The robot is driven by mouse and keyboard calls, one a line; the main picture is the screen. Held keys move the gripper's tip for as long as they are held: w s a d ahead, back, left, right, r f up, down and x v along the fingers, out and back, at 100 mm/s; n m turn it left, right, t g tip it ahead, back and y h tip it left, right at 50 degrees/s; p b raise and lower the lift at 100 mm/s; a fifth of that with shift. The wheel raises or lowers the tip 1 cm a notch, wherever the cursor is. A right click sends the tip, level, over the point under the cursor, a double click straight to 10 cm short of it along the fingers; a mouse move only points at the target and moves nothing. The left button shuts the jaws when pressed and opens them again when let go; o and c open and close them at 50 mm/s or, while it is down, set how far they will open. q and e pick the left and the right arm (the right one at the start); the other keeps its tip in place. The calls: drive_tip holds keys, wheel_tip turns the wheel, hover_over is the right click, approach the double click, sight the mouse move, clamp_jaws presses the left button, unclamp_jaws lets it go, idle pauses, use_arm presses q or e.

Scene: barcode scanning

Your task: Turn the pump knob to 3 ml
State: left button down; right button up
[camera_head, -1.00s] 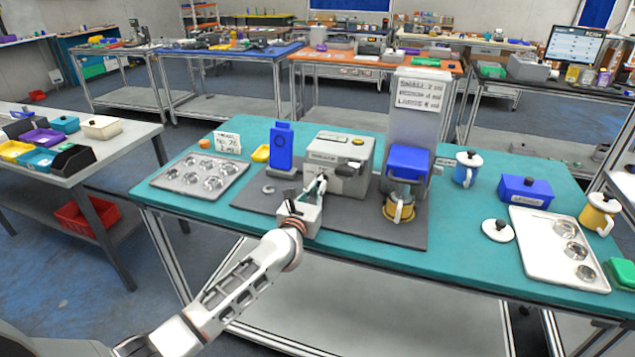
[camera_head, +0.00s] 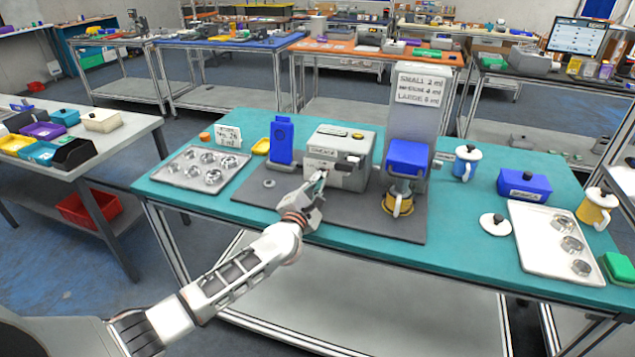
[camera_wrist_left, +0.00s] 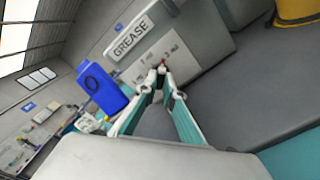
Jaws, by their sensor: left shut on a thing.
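The grease pump is a grey box (camera_head: 348,177) on the dark mat, in the middle of the teal table. In the left wrist view its front plate (camera_wrist_left: 185,45) bears a GREASE label and ml marks, which look like 1, 2 and 3 ml. My left gripper (camera_head: 322,175) is at the front of the pump, its fingertips (camera_wrist_left: 162,78) shut on the small knob there. The fingers hide most of the knob. A small red mark (camera_wrist_left: 163,62) shows just beyond the tips, near the middle and right marks; its exact setting cannot be told. My right gripper is out of view.
A blue device (camera_head: 281,143) stands left of the pump. A tall dispenser (camera_head: 413,120) with a yellow mug (camera_head: 397,205) stands right. A card (camera_head: 228,136) by the left tray (camera_head: 184,181) seems to read 3 ml. The mat's front is free.

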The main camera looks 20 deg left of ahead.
use_arm(q)
drive_tip(key=shift+m, duration=0.7)
drive_tip(key=c, duration=2.2)
unclamp_jaws()
drive_tip(key=shift+o, duration=0.2)
drive_tip(key=shift+s, duration=0.1)
drive_tip(key=s, duration=1.1)
drive_tip(key=shift+s+a, duration=0.25)
drive_tip(key=shift+s, duration=0.15)
